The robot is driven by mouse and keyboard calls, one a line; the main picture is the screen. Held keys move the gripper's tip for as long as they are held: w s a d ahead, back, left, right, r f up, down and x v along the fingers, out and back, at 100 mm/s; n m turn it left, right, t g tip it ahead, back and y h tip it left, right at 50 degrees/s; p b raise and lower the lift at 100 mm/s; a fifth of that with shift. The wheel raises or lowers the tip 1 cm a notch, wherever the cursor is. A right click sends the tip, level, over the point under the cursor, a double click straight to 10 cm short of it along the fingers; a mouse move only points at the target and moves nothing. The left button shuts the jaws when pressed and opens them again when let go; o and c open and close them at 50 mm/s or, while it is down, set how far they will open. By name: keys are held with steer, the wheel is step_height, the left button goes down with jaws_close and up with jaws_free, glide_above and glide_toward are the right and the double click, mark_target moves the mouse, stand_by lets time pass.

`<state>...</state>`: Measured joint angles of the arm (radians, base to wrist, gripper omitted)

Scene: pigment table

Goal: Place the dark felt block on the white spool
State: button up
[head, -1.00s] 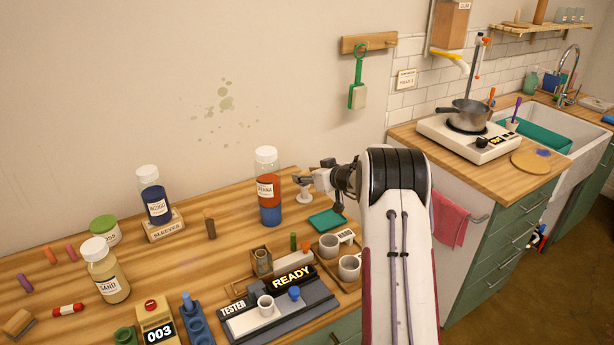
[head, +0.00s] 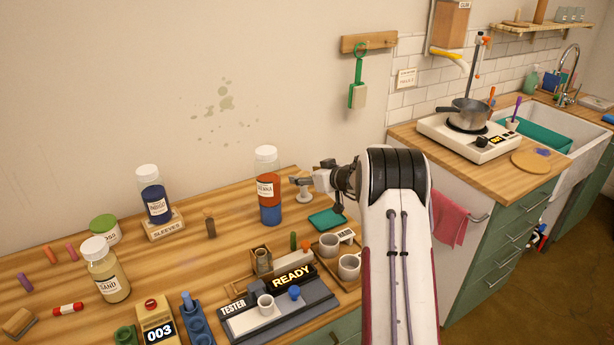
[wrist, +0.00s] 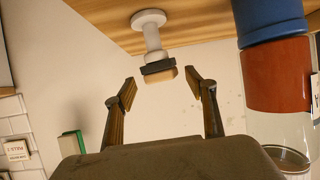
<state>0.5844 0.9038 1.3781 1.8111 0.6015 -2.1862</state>
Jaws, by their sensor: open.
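The white spool (wrist: 152,35) stands on the wooden table in the wrist view, which shows the scene upside down. In the head view the spool (head: 306,191) is just left of my gripper, right of the tall jar. The dark felt block (wrist: 158,68), with a tan wooden part on it, sits at the spool's top end and appears to touch it. My gripper (wrist: 158,92) is open, with its fingertips apart on either side of the block's tan part and a visible gap at each side. In the head view the block is too small to make out clearly.
A jar with a red-brown band (head: 267,190) on a blue base stands close left of the spool; it is large at the wrist view's right. The wall is behind.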

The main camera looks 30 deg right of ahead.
steer(key=shift+r, duration=0.15)
steer(key=v, duration=1.2)
stand_by(0.7)
